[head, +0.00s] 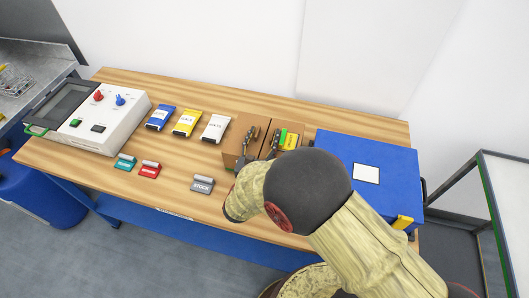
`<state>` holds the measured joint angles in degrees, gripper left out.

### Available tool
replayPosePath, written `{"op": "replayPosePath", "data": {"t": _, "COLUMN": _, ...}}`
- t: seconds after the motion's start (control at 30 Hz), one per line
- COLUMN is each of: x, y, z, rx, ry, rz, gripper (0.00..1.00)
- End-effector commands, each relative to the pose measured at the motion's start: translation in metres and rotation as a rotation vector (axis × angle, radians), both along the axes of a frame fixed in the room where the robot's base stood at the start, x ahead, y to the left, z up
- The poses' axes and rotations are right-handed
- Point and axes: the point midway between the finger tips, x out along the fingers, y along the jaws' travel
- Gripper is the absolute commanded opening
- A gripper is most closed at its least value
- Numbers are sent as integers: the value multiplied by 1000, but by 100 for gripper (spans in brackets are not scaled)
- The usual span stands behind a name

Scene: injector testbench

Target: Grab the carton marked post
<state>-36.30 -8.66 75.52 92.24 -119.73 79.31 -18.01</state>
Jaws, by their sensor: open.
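No lettering that reads "post" can be made out. Three small cartons with white panels stand in a row at the middle of the bench: a blue carton (161,118), a yellow carton (186,123) and a white carton (215,128); their print is too small to read surely. To their right is a brown cardboard box or pair of boxes (234,151), with a yellow and green item (289,141) at its right part. My gripper (262,140) is open over the brown box, its dark fingers apart. My arm hides part of the box; contact cannot be told.
A grey sign reading STOCK (202,185), a red sign (149,170) and a teal sign (125,163) stand along the front. A white control unit (100,120) is at the left, and a large blue case (340,150) at the right. Bare wood lies between.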

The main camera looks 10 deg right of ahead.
Motion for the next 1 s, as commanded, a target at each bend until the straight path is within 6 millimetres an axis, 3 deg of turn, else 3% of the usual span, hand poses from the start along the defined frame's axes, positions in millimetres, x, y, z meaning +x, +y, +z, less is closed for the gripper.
{"op": "replayPosePath", "data": {"t": 0.37, "x": 10, "y": -4, "z": 0, "rx": -1, "ry": 1, "rz": 0, "gripper": 54}}
{"op": "replayPosePath", "data": {"t": 1.0, "x": 10, "y": -4, "z": 1, "rx": 0, "ry": 0, "rz": 0, "gripper": 17}}
